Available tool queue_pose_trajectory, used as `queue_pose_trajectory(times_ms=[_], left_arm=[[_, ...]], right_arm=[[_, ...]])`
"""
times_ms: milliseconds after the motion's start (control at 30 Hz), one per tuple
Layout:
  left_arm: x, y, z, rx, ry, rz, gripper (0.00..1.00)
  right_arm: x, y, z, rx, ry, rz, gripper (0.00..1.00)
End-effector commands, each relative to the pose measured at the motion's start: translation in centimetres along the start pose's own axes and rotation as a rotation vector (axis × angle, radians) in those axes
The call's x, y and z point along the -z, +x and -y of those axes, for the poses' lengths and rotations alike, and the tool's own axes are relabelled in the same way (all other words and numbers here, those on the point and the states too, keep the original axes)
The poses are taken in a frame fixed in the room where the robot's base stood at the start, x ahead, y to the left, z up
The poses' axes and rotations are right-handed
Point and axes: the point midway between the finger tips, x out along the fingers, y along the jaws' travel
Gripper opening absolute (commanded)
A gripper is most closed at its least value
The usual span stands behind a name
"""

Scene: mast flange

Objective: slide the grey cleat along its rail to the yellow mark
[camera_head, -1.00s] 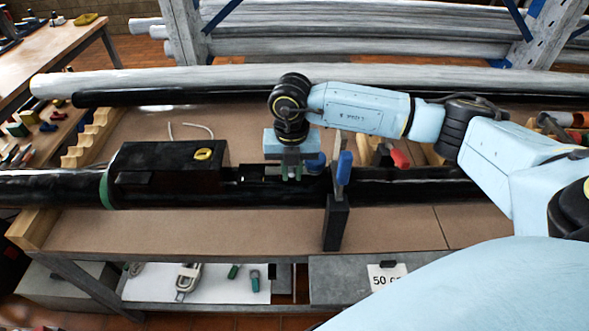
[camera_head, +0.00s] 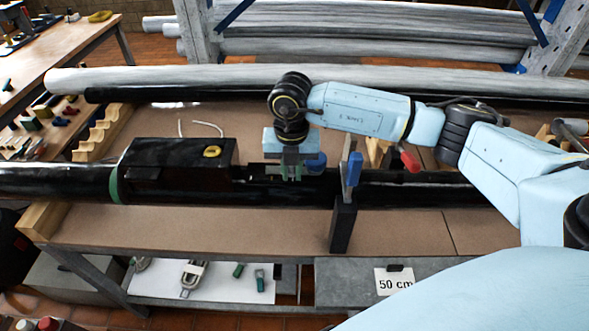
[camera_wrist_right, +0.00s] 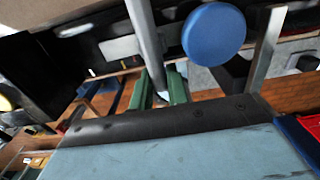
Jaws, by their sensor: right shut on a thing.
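My right gripper (camera_head: 292,174) reaches down onto the black mast (camera_head: 270,190) in the head view. Its green fingertips also show in the right wrist view (camera_wrist_right: 161,90). They are shut on a narrow grey bar (camera_wrist_right: 146,40), which I take to be part of the grey cleat. The cleat's body is mostly hidden by the gripper. A round blue knob (camera_wrist_right: 213,33) is close beside the fingers; it also shows in the head view (camera_head: 316,162). I cannot make out a yellow mark on the rail. My left gripper is not in view.
A clamp with a blue handle (camera_head: 354,168) stands close on the right. A long grey tube (camera_head: 220,77) lies behind.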

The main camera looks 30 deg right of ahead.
Motion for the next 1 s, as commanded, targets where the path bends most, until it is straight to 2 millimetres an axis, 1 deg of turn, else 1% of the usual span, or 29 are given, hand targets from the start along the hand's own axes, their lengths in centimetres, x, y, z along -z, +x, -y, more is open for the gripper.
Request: queue_pose_trajectory(times_ms=[867, 900, 1000], left_arm=[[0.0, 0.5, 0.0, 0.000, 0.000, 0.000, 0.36], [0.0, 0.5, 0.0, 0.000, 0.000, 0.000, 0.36], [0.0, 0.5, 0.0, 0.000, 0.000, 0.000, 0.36]], right_arm=[[0.0, 0.0, -1.8, 0.000, 0.000, 0.001, 0.00], [0.0, 0.0, -1.9, 0.000, 0.000, 0.001, 0.18], [0.0, 0.0, -1.8, 0.000, 0.000, 0.001, 0.31]])
